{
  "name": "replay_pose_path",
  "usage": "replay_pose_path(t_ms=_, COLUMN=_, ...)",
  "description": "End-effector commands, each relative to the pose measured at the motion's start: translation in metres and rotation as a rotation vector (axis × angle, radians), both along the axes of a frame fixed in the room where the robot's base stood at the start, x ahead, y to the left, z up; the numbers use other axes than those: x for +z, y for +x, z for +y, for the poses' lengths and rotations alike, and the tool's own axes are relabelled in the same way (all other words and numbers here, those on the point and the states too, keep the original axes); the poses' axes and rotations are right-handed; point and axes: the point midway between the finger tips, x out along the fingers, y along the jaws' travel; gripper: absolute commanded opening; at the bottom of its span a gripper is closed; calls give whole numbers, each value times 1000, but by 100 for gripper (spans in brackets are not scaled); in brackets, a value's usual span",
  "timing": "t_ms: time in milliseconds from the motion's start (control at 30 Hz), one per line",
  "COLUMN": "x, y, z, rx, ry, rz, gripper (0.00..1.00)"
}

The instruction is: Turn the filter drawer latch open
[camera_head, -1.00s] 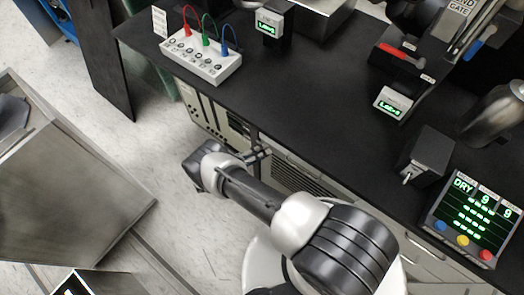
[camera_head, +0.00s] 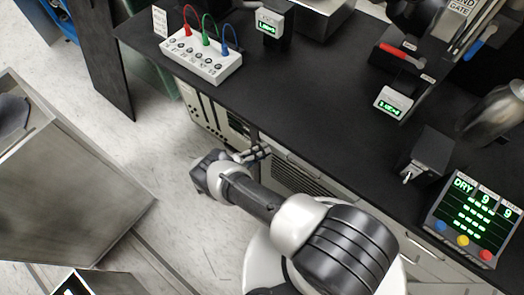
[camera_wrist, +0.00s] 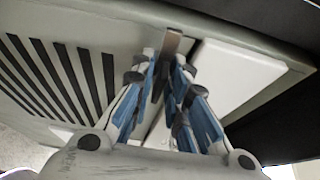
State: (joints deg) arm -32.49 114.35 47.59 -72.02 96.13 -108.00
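The filter drawer latch (camera_wrist: 172,43) is a narrow brownish metal bar at the top middle of the wrist view. It stands against a pale panel (camera_wrist: 238,70) on the cabinet front. My gripper (camera_wrist: 165,72) has blue-padded fingers, one on each side of the bar, close together and seemingly closed on it. The fingers hide part of the bar, so the exact contact is hard to see. In the head view my gripper (camera_head: 258,152) reaches the cabinet front below the bench edge; the latch is too small to make out there.
A slotted vent (camera_wrist: 55,75) lies left of the panel. The black bench top (camera_head: 300,110) overhangs the cabinet and carries a box with coloured cables (camera_head: 203,62) and a display panel (camera_head: 466,215). A metal bin (camera_head: 60,190) stands left; the floor between is open.

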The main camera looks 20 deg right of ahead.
Motion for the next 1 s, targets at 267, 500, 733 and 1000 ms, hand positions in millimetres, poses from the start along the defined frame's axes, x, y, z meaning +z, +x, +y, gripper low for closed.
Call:
replay_pose_path(t_ms=267, x=0, y=0, z=0, rx=0, ry=0, rz=-1, gripper=27)
replay_pose_path(t_ms=500, x=0, y=0, z=0, rx=0, ry=6, rz=-8, gripper=27)
replay_pose_path(t_ms=733, x=2, y=0, z=0, rx=-1, ry=88, rz=-120, gripper=27)
replay_pose_path(t_ms=1000, x=4, y=0, z=0, rx=-1, ry=268, rz=-366, gripper=27)
